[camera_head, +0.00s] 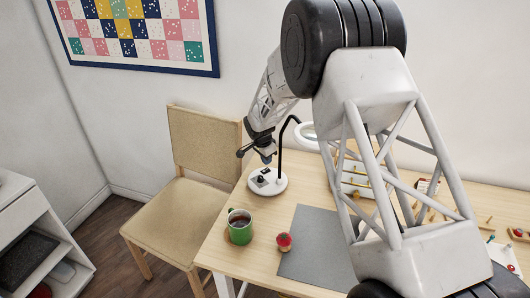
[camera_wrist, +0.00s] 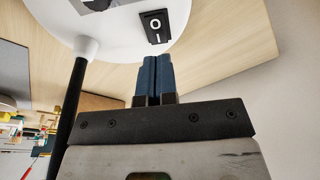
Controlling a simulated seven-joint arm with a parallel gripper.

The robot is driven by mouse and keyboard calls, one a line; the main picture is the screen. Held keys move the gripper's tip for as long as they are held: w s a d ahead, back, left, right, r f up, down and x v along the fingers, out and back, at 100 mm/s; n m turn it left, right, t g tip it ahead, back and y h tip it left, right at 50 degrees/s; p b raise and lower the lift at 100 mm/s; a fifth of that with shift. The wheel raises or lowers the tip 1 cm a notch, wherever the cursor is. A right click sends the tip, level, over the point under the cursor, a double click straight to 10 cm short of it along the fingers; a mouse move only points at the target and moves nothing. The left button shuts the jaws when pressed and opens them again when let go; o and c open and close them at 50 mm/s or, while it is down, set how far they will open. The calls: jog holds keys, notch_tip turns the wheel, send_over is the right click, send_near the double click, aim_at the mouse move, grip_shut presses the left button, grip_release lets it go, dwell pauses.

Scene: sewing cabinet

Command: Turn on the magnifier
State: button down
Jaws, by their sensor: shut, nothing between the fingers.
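The magnifier has a round white base (camera_head: 278,187) on the wooden table, a thin black stem and a white ring head (camera_head: 307,135). My arm hides part of the head. In the wrist view, the white base (camera_wrist: 117,40) fills the top. The black stem (camera_wrist: 70,115) rises at left. My gripper (camera_wrist: 153,60), with blue fingertips together and empty, is just short of the switch. In the head view, my gripper (camera_head: 267,159) hangs above the base; contact cannot be told.
A green mug (camera_head: 240,229) of dark liquid stands in front of the base. A rack of spools (camera_head: 355,180) stands behind. A chair (camera_head: 175,217) is at the left.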

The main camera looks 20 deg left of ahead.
aim_at(269, 169)
jog(key=shift+w+d+f, duration=0.1)
jog(key=shift+w+f, duration=0.05)
jog(key=shift+f, duration=0.6)
jog(key=shift+w+d+f, duration=0.1)
jog(key=shift+f, duration=0.65)
